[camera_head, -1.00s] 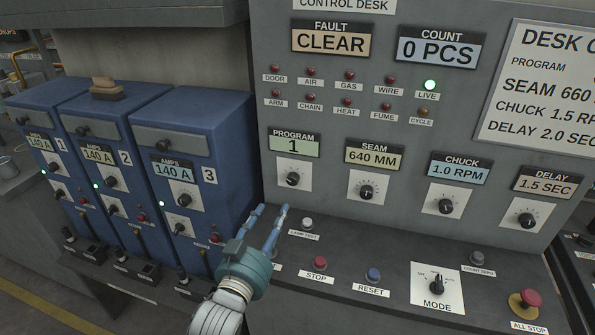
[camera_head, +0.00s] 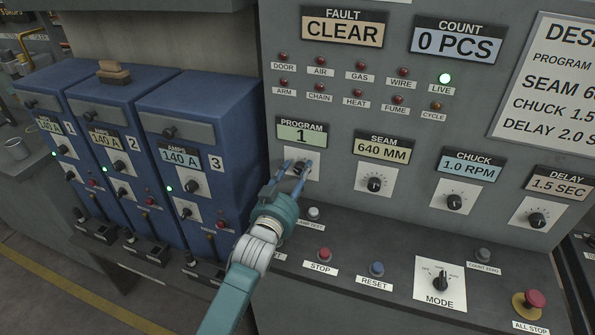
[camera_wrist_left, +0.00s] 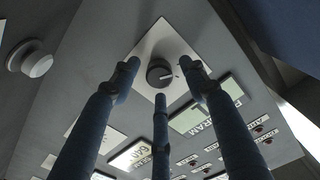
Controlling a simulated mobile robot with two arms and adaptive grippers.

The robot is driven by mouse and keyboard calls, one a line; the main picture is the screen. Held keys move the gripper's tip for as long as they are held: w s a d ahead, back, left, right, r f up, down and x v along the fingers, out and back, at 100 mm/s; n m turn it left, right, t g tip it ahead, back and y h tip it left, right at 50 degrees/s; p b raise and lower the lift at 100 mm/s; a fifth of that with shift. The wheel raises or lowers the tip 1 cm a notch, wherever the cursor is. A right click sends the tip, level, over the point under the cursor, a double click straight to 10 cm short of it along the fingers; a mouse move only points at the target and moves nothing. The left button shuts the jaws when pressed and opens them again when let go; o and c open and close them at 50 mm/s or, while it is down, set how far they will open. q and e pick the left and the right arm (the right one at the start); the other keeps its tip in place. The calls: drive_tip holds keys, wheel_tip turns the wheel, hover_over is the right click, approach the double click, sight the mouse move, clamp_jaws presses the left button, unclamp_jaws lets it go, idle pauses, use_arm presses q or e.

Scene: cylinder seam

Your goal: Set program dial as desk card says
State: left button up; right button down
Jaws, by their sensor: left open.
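The program dial (camera_wrist_left: 159,72) is a dark knob on a white square plate, below the PROGRAM display (camera_head: 302,133), which reads 1. My left gripper (camera_head: 301,168) is open, with its blue fingers at the dial in the head view. In the left wrist view its fingers (camera_wrist_left: 160,80) spread around the dial; whether they touch it I cannot tell. The desk card (camera_head: 545,90) is at the upper right, cut off by the picture edge. It shows a PROGRAM line, whose value is out of view. My right gripper is not in view.
The SEAM (camera_head: 374,184), CHUCK (camera_head: 454,201) and DELAY (camera_head: 537,219) knobs sit in a row to the right. Below are the STOP button (camera_head: 325,254), RESET button (camera_head: 377,268), MODE switch (camera_head: 440,283) and red ALL STOP button (camera_head: 534,299). Blue power units (camera_head: 200,120) stand left.

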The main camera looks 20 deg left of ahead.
use_arm(q)
drive_tip(key=shift+w, duration=0.1)
drive_tip(key=shift+c, duration=0.7)
clamp_jaws()
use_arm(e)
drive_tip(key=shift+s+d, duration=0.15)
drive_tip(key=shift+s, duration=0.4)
